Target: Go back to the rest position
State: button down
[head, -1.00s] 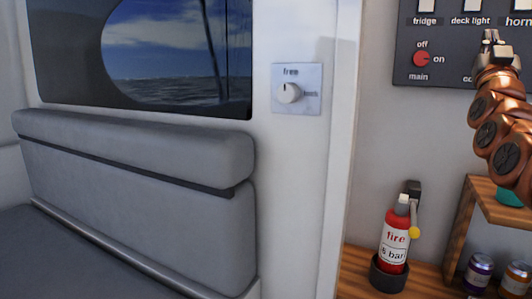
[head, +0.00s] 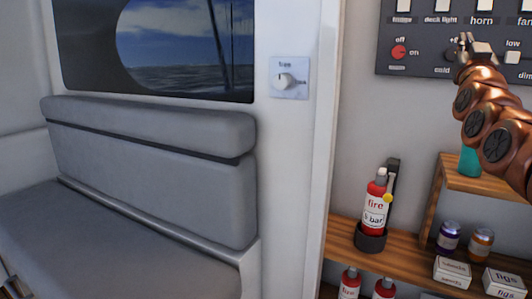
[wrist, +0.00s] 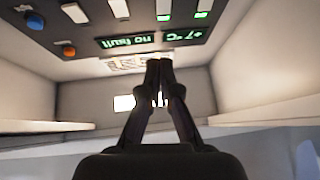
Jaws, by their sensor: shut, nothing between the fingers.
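My gripper (head: 476,46) is at the right of the head view, at the end of my copper-coloured arm, in front of the switch panel (head: 455,68). Its fingers are together and hold nothing. In the wrist view my gripper (wrist: 158,70) points away with its fingertips touching, below a dark panel (wrist: 130,30) with coloured knobs and green displays reading "no fault" and "+7 °C". The gripper looks clear of the surfaces around it, though its distance to the panel is hard to judge.
A fire extinguisher (head: 375,205) stands in a dark holder on a wooden shelf (head: 415,262). Jars (head: 448,237) and small boxes (head: 453,271) stand beside it. A grey bench (head: 150,225) fills the left. A white dial plate (head: 289,78) is on the wall. Ledges flank the gripper in the wrist view.

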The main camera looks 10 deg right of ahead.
jog(key=w+a+f+n+g+y+p, duration=0.15)
jog(key=a+f+g+y+p, duration=0.3)
jog(key=a+f, duration=0.5)
jog(key=w+a+f+n+g+y+p, duration=0.1)
jog(key=a+f+n+g+y+p, duration=0.35)
jog(key=a, duration=0.75)
jog(key=s+a+f+g+y+p, duration=0.1)
jog(key=s+a+f+g+p, duration=0.35)
jog(key=s+f, duration=0.4)
jog(key=s+a+f+g+y+p, duration=0.25)
jog(key=s+a+f+p, duration=0.3)
jog(key=s, duration=0.55)
jog(key=s+a+f+g+h+p, duration=0.1)
jog(key=s+g+p, duration=0.4)
jog(key=s, duration=1.5)
jog(key=shift+f+m+g, duration=0.4)
jog(key=shift+f+g, duration=0.1)
jog(key=shift+g, duration=0.7)
jog(key=shift+w, duration=0.15)
